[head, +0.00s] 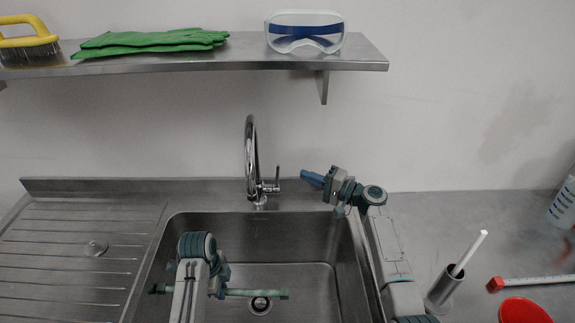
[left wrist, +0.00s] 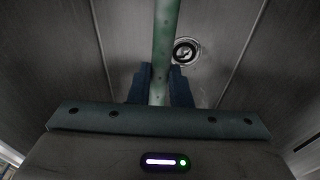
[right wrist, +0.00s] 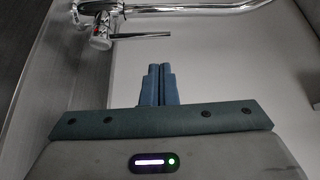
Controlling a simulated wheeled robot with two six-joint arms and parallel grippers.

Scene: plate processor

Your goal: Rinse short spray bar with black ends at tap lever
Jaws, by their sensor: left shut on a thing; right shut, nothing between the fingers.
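A green spray bar (head: 250,292) lies level inside the sink; its ends look dark green, and I cannot tell if they are black. My left gripper (head: 217,291) is shut on it near its middle; its fingers (left wrist: 160,84) sit either side of the bar (left wrist: 165,38) in the left wrist view. The chrome tap (head: 251,155) stands behind the sink, with its lever (head: 277,174) upright on its right. No water shows. My right gripper (head: 306,176) is shut and empty, just right of the lever and apart from it. The lever (right wrist: 145,35) also shows in the right wrist view.
The sink (head: 315,235) has a drain (head: 260,304) below the bar. A draining board (head: 75,245) is at left. On the right counter are a holder with a white stick (head: 445,285), a red-ended bar (head: 530,281) and a red dish (head: 523,312). A shelf (head: 215,60) hangs above.

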